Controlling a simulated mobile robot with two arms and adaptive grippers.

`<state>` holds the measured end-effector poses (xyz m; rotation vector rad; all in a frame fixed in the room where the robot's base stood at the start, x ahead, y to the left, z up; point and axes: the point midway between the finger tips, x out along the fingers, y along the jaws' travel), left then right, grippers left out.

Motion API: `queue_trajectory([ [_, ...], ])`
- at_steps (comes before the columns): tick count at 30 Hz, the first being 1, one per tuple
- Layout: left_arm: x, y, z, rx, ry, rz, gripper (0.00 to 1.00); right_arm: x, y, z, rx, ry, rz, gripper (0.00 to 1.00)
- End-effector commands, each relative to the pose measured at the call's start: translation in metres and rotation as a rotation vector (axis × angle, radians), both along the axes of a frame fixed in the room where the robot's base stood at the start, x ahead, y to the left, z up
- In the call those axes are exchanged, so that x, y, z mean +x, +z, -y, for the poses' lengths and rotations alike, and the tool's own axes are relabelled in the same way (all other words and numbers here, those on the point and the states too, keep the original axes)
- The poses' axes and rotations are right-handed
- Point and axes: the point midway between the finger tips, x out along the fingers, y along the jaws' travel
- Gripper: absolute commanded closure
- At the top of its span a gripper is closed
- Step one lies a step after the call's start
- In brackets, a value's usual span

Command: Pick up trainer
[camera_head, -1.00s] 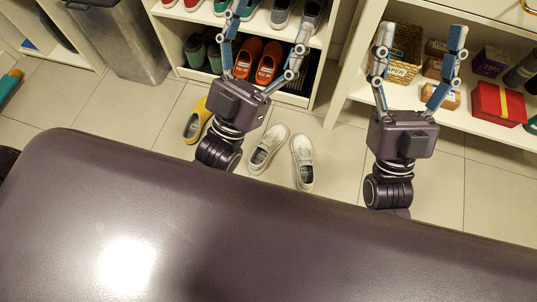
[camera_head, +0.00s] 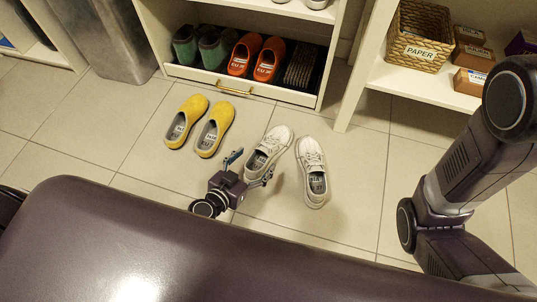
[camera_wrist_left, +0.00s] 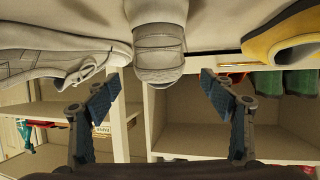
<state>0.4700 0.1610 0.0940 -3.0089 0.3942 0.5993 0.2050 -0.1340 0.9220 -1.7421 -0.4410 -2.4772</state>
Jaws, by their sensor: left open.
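A pair of off-white lace-up trainers stands on the tiled floor, with a left trainer (camera_head: 270,147) and a right trainer (camera_head: 312,172). My left gripper (camera_head: 252,168) is open and low at the heel end of the left trainer. In the left wrist view, which looks upside down, the heel of a trainer (camera_wrist_left: 158,45) lies between the two open fingers (camera_wrist_left: 158,84), near their tips; I cannot tell whether they touch. The other trainer (camera_wrist_left: 60,55) is at the left there. My right gripper is out of view.
Yellow shoes (camera_head: 207,130) stand just left of the trainers. Behind is a white cubby (camera_head: 250,85) with green and orange shoes (camera_head: 257,58). A shelf with a basket (camera_head: 420,38) is at the right. My right arm fills the right side.

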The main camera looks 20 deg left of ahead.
Motion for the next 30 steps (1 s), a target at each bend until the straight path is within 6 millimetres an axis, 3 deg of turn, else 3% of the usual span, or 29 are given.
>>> queue_trajectory([
  [8, 0.023, -0.014, 0.003, 0.004, 0.008, 0.002, 0.24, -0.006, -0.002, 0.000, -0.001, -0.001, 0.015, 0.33],
  [18, 0.059, -0.038, 0.014, 0.002, 0.007, 0.003, 0.24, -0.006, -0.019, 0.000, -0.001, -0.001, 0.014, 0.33],
  [28, 0.065, -0.040, 0.016, 0.002, 0.008, 0.001, 0.24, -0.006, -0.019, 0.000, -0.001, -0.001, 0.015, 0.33],
  [30, 0.065, -0.040, 0.016, 0.002, 0.008, 0.001, 0.30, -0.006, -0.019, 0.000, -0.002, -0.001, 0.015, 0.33],
])
